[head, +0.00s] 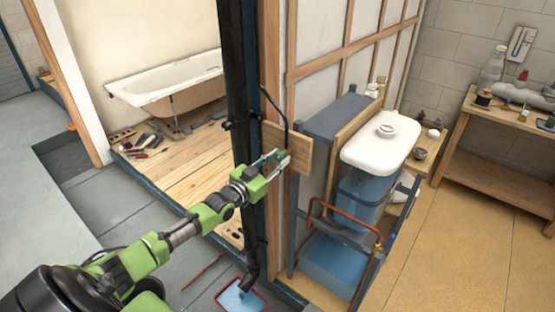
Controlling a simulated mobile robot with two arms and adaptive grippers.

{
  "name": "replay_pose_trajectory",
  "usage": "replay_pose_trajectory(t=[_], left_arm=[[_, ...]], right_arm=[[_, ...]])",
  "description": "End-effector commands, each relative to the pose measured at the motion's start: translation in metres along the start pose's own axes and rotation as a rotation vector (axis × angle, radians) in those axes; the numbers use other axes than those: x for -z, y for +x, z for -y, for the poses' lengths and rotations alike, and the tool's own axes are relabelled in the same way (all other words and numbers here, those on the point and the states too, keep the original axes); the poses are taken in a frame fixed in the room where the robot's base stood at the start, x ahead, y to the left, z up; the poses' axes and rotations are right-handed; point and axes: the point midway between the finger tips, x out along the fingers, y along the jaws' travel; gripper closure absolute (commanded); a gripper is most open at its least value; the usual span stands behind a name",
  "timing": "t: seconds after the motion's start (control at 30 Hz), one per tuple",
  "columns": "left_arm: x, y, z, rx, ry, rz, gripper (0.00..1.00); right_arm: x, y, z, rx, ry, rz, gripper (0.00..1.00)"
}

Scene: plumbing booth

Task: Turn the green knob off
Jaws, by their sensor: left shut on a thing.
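A small wooden board (298,147) is fixed upright beside the black vertical pipe, near the wall's end. My left gripper (284,157) is at the front of this board, reached in from the left. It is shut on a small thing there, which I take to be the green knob. The fingers mostly hide the knob, so its turn position cannot be told. My right gripper is not in view.
A thick black pipe (238,90) runs vertically just left of the board. A grey cabinet (325,120), a white tank (380,150) and a blue bin (361,193) stand to the right. A bathtub (165,80) is behind. Open floor (460,220) lies at right.

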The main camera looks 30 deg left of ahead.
Motion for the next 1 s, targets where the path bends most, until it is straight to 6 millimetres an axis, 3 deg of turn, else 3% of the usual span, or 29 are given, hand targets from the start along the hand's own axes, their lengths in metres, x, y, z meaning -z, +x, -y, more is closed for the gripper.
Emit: replay_pose_trajectory(t=[1.0], left_arm=[[-0.002,0.0,0.001,-0.004,0.956,-0.024,0.97]], right_arm=[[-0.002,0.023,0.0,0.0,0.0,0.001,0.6]])
